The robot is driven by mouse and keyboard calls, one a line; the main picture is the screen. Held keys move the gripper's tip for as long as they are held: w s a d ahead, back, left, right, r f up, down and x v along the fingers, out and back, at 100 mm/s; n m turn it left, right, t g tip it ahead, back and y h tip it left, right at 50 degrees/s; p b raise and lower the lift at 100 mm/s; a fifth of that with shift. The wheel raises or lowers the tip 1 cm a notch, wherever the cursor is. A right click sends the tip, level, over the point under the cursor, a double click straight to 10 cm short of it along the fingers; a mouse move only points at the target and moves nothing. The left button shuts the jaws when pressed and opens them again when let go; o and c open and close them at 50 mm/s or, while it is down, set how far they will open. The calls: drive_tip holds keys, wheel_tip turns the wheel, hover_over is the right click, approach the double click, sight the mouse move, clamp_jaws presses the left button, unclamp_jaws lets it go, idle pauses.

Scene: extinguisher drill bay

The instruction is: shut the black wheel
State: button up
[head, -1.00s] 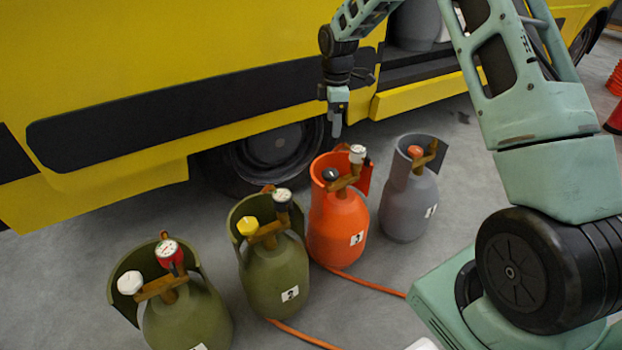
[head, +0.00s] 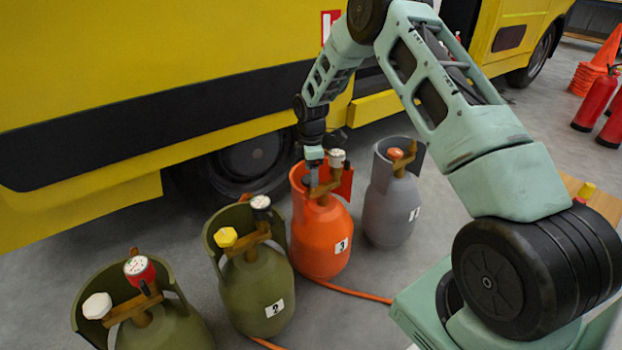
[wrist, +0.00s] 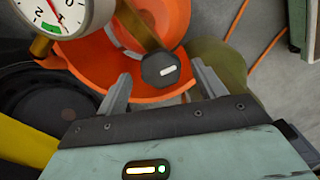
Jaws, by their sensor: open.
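The black wheel (wrist: 160,69) is a dark knob with a white bar on its face, on the brass valve of the orange cylinder (head: 318,236), which is labelled 3. My gripper (wrist: 158,88) is open, with one finger on each side of the black wheel in the wrist view and a gap to each. In the head view my gripper (head: 313,178) hangs over the top of the orange cylinder and hides most of the wheel. A white-rimmed gauge (head: 336,158) sits beside the wheel; the same gauge (wrist: 65,12) is close by the left finger in the wrist view.
A grey cylinder (head: 392,205) stands to the right, and green cylinders (head: 255,288) stand to the left. Raised collars surround the valves. A yellow truck (head: 120,60) stands behind. An orange hose (head: 350,292) lies on the floor. Red extinguishers (head: 597,100) stand far right.

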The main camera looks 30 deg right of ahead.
drive_tip(key=shift+f, duration=0.7)
drive_tip(key=c, duration=1)
drive_tip(key=shift+o, duration=0.2)
